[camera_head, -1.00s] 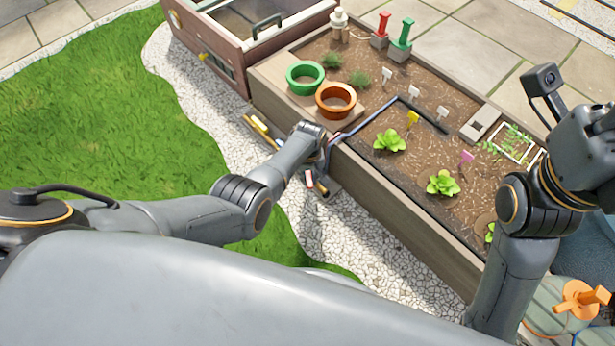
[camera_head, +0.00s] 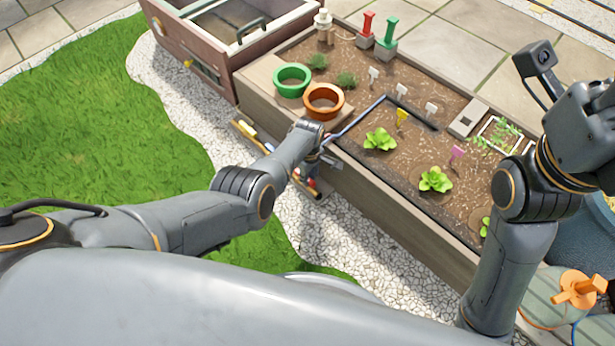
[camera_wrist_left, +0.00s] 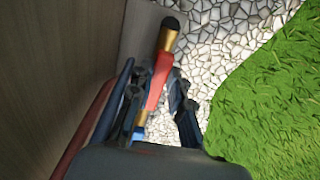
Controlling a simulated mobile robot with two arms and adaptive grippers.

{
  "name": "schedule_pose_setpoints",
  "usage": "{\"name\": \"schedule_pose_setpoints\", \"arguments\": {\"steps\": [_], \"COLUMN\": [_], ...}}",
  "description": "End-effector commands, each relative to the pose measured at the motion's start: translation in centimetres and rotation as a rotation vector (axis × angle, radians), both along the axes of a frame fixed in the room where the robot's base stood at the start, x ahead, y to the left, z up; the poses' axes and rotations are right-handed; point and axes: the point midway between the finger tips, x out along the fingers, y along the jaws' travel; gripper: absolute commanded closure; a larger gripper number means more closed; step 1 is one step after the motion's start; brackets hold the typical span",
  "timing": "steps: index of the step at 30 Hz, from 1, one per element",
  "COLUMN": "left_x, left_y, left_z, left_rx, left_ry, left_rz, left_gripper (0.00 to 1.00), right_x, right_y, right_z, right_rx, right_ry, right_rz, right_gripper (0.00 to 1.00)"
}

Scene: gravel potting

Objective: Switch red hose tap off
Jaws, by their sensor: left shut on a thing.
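The red tap lever (camera_wrist_left: 157,84) shows in the left wrist view, lying along a brass pipe (camera_wrist_left: 167,40) with a black end cap. In the head view only a bit of red (camera_head: 312,182) shows below my left wrist, low on the outer side of the planter. My left gripper (camera_wrist_left: 160,98) has its dark fingers on either side of the red lever and is shut on it. In the head view my left gripper (camera_head: 320,164) is partly hidden by its own wrist. My right arm is at the right; its fingers are out of view.
The planter wall (camera_wrist_left: 55,70) is close on the left in the wrist view. A red hose (camera_wrist_left: 85,125) and a blue hose (camera_wrist_left: 112,100) curve beside the fingers. Gravel (camera_head: 320,228) and grass (camera_head: 90,130) lie open alongside.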

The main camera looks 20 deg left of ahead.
Motion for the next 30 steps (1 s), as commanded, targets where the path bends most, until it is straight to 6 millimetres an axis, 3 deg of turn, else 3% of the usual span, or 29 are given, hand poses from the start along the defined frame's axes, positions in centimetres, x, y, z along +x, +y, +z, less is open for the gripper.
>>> {"name": "schedule_pose_setpoints", "arguments": {"steps": [12, 13, 16, 30], "left_x": [0.14, 0.14, 0.13, 0.17], "left_y": [0.1, 0.1, 0.09, -0.01], "left_z": [0.0, 0.0, 0.01, 0.58], "left_rx": [0.001, 0.001, 0.001, 0.0], "left_ry": [-0.004, -0.004, -0.004, -0.004], "left_rz": [0.011, 0.011, 0.01, 0.008], "left_gripper": [1.0, 0.78, 0.58, 0.58], "right_x": [-0.07, -0.07, -0.08, -0.11], "right_y": [-0.02, -0.02, -0.02, 0.0], "right_z": [0.05, 0.05, 0.06, 0.06], "right_rx": [0.0, 0.0, 0.0, -0.006], "right_ry": [-0.003, -0.003, -0.003, -0.005], "right_rz": [-0.001, -0.001, -0.001, -0.002], "right_gripper": [0.58, 0.58, 0.58, 0.58]}}
